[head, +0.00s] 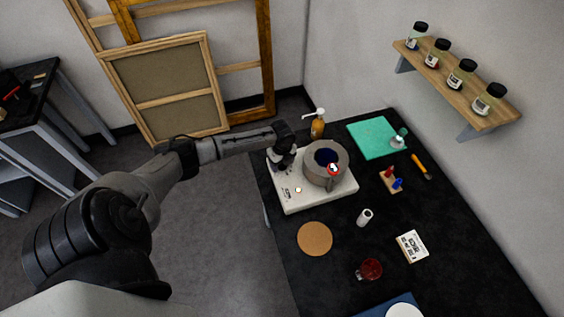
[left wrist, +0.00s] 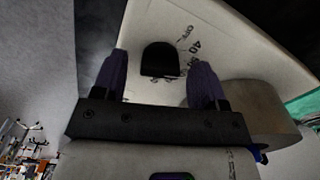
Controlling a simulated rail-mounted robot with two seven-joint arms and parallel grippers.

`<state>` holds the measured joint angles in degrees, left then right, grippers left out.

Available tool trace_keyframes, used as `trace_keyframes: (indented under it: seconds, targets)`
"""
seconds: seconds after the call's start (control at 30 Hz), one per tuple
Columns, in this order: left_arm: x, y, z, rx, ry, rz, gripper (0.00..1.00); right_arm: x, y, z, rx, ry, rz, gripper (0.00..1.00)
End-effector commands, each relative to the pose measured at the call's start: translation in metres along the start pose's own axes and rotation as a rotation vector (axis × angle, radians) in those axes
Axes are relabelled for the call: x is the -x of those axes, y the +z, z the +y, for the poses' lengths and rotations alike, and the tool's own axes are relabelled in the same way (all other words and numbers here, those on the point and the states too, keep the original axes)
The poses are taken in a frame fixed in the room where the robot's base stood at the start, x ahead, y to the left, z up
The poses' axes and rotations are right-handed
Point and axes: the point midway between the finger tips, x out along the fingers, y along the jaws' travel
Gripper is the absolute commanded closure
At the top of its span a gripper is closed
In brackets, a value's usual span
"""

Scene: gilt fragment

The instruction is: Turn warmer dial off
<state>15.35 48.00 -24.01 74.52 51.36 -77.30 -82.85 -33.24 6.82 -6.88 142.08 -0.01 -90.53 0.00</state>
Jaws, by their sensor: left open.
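The warmer (head: 291,204) is a white, flat unit on the black bench, with a grey round pot (head: 325,164) holding something dark blue on top. In the left wrist view its dial (left wrist: 160,60) is a black knob beside printed marks, of which OFF and 40 are readable. I cannot tell which mark it points to. My left gripper (head: 283,163) is over the warmer's left side, hiding the dial in the head view. In the left wrist view its open fingers stand on either side of the dial, with visible gaps. My right gripper is not in view.
A small light (head: 298,190) glows on the warmer's front. A pump bottle (head: 317,127) stands close behind, and a cork disc (head: 315,239) lies in front. A white cylinder (head: 364,217), a red cup (head: 371,269) and a green mat (head: 372,138) are also on the bench.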

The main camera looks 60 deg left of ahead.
Motion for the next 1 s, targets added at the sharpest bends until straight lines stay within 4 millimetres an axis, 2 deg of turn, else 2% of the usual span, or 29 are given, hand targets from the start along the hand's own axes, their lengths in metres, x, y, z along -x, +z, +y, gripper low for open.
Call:
trace_keyframes:
  seconds: [0.13, 0.63, 1.0]
  targets:
    - [0.000, 0.000, 0.000, 0.000, 0.000, 0.000, 0.34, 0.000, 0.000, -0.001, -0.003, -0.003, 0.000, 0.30]
    - [0.001, 0.000, 0.000, 0.000, 0.000, 0.000, 0.82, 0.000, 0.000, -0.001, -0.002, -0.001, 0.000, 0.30]
    - [0.004, 0.000, 0.000, 0.078, -0.001, 0.000, 0.83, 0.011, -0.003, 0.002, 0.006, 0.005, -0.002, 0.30]
